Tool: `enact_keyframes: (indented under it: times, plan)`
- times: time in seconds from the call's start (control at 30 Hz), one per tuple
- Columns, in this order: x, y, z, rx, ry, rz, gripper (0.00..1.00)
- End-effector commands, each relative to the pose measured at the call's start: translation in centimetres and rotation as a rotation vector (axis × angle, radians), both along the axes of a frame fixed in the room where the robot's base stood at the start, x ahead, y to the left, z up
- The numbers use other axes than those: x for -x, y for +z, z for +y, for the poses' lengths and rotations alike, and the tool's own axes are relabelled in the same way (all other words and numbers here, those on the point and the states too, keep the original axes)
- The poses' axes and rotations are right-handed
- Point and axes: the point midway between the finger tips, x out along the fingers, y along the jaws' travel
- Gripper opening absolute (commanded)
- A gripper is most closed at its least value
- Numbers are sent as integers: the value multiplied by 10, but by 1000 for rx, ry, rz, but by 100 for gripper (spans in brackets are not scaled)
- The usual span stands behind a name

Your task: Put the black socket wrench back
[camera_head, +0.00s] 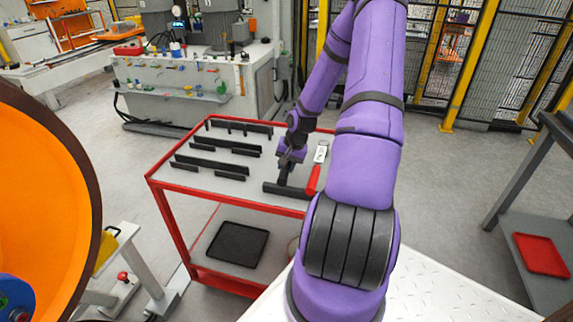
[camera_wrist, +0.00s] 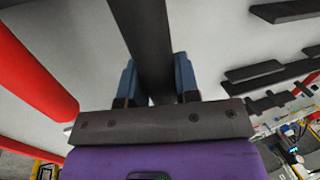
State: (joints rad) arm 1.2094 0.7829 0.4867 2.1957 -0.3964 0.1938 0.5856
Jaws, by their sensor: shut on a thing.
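The black socket wrench shows in the wrist view as a dark bar (camera_wrist: 150,40) running up between the two blue fingers of my gripper (camera_wrist: 157,82). The fingers are shut on it. In the head view my gripper (camera_head: 289,160) points down at the front right of the red-framed cart's grey top (camera_head: 240,187). A dark bar (camera_head: 285,190) shows right below the gripper, at or close above the cart top. I cannot tell whether it touches the surface. The far end of the wrench is out of the wrist view.
A red-handled tool (camera_head: 314,178) lies just right of the gripper. Several black rails (camera_head: 209,165) stand in rows on the cart's left and back. A black tray (camera_head: 238,244) lies on the lower shelf. A large orange wheel-like part (camera_head: 45,190) is at the left.

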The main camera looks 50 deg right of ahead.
Motion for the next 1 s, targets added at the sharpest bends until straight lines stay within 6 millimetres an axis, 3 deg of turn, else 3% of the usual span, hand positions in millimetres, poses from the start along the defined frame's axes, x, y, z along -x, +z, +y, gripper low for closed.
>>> enact_keyframes:
  times: [0.87, 0.9, 1.0]
  plan:
    - [-1, -11, 0, 1, 1, -1, 1]
    - [0, -11, 0, 1, 1, -1, 32]
    - [0, -11, 0, 1, 1, -1, 55]
